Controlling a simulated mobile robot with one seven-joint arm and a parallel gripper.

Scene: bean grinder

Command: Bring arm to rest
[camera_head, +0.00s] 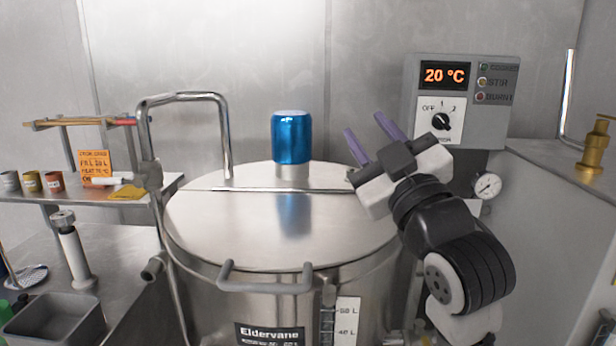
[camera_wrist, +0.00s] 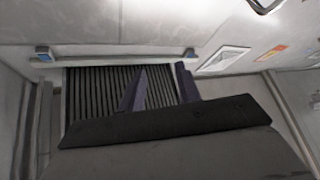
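My gripper (camera_head: 368,135) is raised above the right side of the steel vessel lid in the head view. Its two purple fingers are spread apart with nothing between them. In the wrist view the gripper's fingers (camera_wrist: 160,85) also show apart and empty, in front of a dark ribbed panel (camera_wrist: 95,95). My arm reaches up from the lower right of the head view. It covers part of the vessel's right side.
A large steel vessel (camera_head: 240,240) with a blue-capped lid fitting (camera_head: 291,138) fills the middle. A control box (camera_head: 495,75) reads 20 °C, close behind my gripper. A tall pipe handle (camera_head: 222,130) rises at left. A shelf (camera_head: 160,185) with small cups stands left. A brass valve (camera_head: 594,150) is at right.

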